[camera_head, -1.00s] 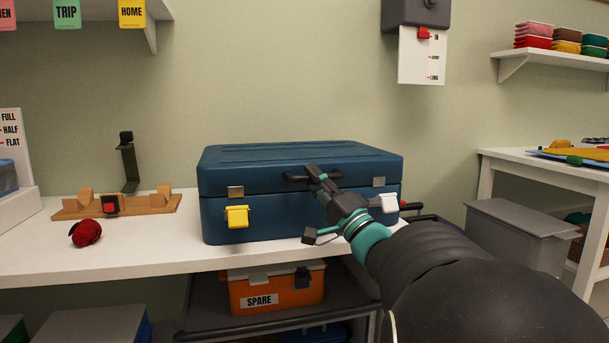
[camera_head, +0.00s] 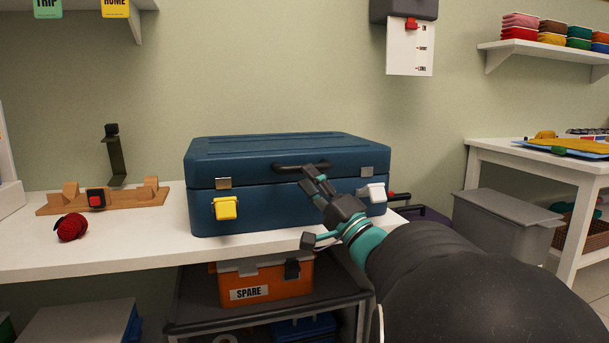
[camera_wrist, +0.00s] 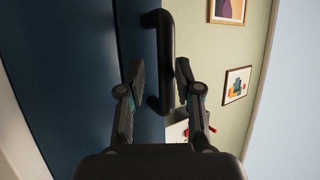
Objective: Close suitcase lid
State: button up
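The blue suitcase (camera_head: 260,208) stands on the white table, with its lid (camera_head: 235,170) lying down on the body along a thin seam. A dark handle (camera_head: 290,168) is on the lid's front; it also shows in the wrist view (camera_wrist: 165,45). A yellow latch (camera_head: 225,208) hangs at the front left and a white latch (camera_head: 371,192) at the front right; both look unfastened. My gripper (camera_head: 315,176) is at the lid's front, just by the handle. In the wrist view my gripper (camera_wrist: 161,76) is open, its fingers apart on either side of the handle.
A wooden rack (camera_head: 105,198) and a red ball-like thing (camera_head: 72,227) are on the table (camera_head: 120,247) at left. An orange SPARE box (camera_head: 262,284) is on a dark shelf below. A grey bin (camera_head: 500,225) and another table (camera_head: 560,170) stand at right.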

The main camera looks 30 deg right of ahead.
jog(key=v, duration=0.9)
jog(key=shift+s, duration=0.15)
jog(key=shift+f, duration=0.15)
jog(key=s+a+f+n+g+y+p, duration=0.15)
jog(key=a+g, duration=0.25)
jog(key=a, duration=0.4)
jog(key=s+a+f+n+g+y+p, duration=0.1)
jog(key=a+f+n+g+y+p, duration=0.15)
jog(key=a+g, duration=0.4)
jog(key=s+a+f+n+g+y+p, duration=0.1)
jog(key=a+f+n+g+y, duration=0.15)
jog(key=a, duration=0.65)
jog(key=s+a+f+n+g+h+p, duration=0.3)
jog(key=s+f+g+h, duration=0.25)
jog(key=s, duration=0.25)
jog(key=s+d+r+n+h+p, duration=0.2)
jog(key=s+d+n+h, duration=0.1)
jog(key=d+h, duration=0.3)
jog(key=shift+s+t+h+p, duration=0.3)
jog(key=shift+t+h+p, duration=0.1)
jog(key=shift+t, duration=0.05)
